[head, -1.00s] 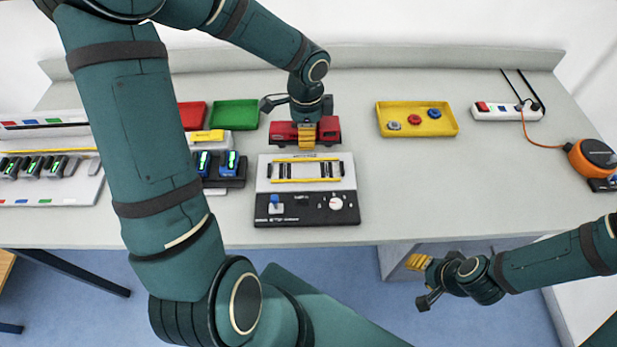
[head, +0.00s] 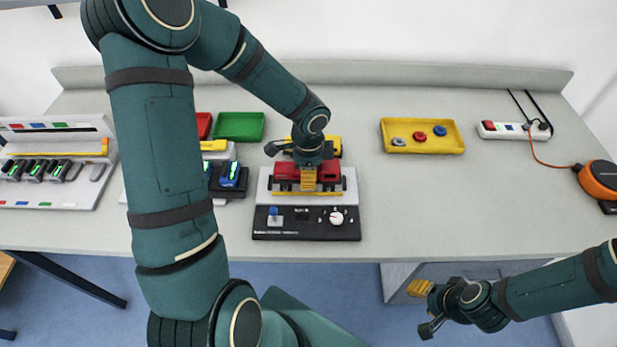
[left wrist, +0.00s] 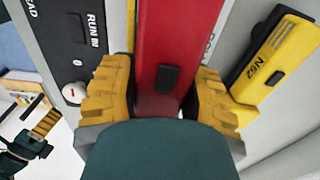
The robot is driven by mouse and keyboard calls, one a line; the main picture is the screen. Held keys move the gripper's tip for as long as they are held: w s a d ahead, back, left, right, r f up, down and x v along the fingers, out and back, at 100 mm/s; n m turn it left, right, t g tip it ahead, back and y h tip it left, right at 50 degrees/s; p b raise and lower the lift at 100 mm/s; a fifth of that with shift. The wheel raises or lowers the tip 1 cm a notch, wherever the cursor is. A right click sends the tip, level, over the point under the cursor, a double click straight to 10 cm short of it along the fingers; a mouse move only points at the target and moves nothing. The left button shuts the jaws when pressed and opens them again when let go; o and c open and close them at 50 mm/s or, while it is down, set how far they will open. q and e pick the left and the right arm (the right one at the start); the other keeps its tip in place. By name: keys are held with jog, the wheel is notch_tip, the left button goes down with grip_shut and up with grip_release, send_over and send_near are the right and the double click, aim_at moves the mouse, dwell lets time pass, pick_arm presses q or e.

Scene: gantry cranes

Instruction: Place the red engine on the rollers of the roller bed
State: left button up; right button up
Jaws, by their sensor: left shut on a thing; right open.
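The red engine (head: 287,172) is over the rail section of the roller bed (head: 305,222), lengthwise along it. I cannot tell whether its wheels touch the rollers. My left gripper (head: 309,181) is shut on the engine from above, covering its middle. In the left wrist view the red engine (left wrist: 165,45) sits between the two yellow fingers of the left gripper (left wrist: 162,95). The roller bed's panel (left wrist: 75,40) with a white dial shows beside it. My right gripper (head: 420,290) is open and empty, low in front of the table.
A yellow engine (head: 335,147) marked N62 in the wrist view (left wrist: 275,55) stands just behind the bed. A green tray (head: 239,126) and a yellow tray (head: 422,150) with buttons lie further back. Chargers (head: 60,168) stand at left.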

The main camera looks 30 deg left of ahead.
pick_arm(q)
jog(key=shift+w+f, duration=0.1)
jog(key=shift+f, duration=0.8)
jog(key=shift+f+b, duration=0.2)
jog(key=shift+b, duration=0.1)
jog(key=o, duration=1.2)
jog(key=shift+r, duration=0.1)
jog(key=shift+r+p, duration=0.3)
notch_tip(320, 180, up, 12)
jog(key=shift+f+p, duration=0.15)
jog(key=shift+p, duration=1.1)
